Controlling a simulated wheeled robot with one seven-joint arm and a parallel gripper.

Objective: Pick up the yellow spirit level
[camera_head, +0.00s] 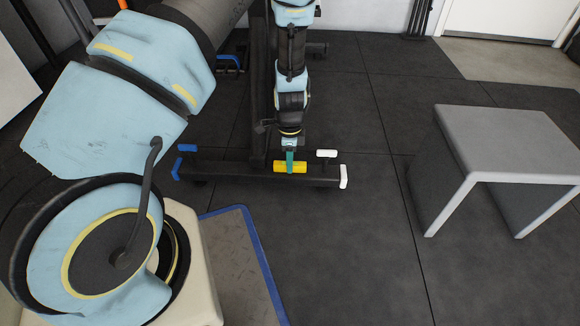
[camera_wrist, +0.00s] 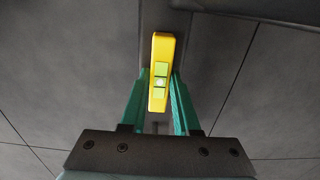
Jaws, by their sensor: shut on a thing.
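The yellow spirit level (camera_head: 282,167) shows in the head view over the dark foot of a black stand; whether it touches that foot cannot be told. In the wrist view the level (camera_wrist: 163,45) points away from my gripper, with its greenish vial window facing the camera. The teal fingers of my gripper (camera_wrist: 158,88) are shut on the level, one on each side. In the head view my gripper (camera_head: 289,158) comes down on it from above, and the teal finger covers part of its middle.
A black stand (camera_head: 225,171) with blue and white end pieces is right behind and around the level. A grey bench (camera_head: 510,140) stands at the right. A blue-edged mat (camera_head: 240,255) lies at the lower left. Dark tiled floor (camera_head: 360,240) is clear in the middle.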

